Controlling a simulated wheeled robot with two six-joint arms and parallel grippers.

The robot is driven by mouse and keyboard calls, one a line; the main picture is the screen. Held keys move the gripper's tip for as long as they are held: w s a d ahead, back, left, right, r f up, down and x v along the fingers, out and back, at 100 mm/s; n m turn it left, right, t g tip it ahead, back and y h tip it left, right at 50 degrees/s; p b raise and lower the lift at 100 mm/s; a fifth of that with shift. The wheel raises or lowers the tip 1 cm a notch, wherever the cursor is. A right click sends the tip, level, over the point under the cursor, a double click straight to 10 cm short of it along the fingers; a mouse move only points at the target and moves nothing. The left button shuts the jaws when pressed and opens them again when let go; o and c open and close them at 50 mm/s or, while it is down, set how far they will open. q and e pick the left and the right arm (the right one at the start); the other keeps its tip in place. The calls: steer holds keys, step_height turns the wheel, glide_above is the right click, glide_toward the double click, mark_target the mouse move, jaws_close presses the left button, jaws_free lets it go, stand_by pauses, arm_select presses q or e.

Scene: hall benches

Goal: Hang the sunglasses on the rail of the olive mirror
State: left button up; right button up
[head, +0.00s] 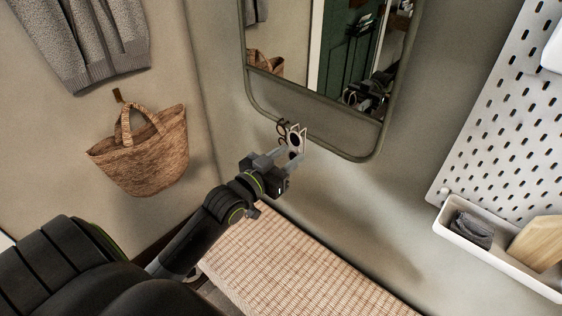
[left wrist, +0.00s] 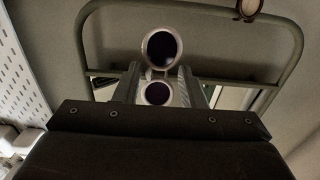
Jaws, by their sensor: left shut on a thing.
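The sunglasses (head: 297,138), with a pale frame and round dark lenses, are held in my left gripper (head: 287,155). In the left wrist view the sunglasses (left wrist: 161,47) stick out between the two fingers, one lens beyond the tips and one between them. The olive mirror (head: 398,88) hangs on the wall, its tube frame running below the glass as a rail (head: 325,147). The sunglasses are in front of the rail's left part in the head view; contact cannot be told. My right gripper is not in view.
A brown-rimmed eyewear piece (left wrist: 249,8) shows at the rail, close to the sunglasses, also in the head view (head: 282,128). A woven bench (head: 290,265) stands below. A basket (head: 145,155) hangs left; a white pegboard (head: 490,120) and bin (head: 490,258) are right.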

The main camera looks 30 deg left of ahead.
arm_select(q)
steer(key=w+d+b, duration=0.1)
steer(key=w+b, duration=0.1)
steer(key=w, duration=0.8)
steer(key=shift+w+d, duration=0.25)
steer(key=shift+w, duration=0.1)
stand_by(0.3)
step_height(320, 180, down, 10)
steer(key=b, duration=0.7)
steer(key=shift+r, duration=0.15)
stand_by(1.1)
steer(key=o, duration=1.1)
steer(key=shift+o, duration=0.2)
steer(key=shift+s, duration=0.1)
steer(key=s+a, duration=0.2)
steer(key=s, duration=1.5)
steer(key=shift+a, duration=0.2)
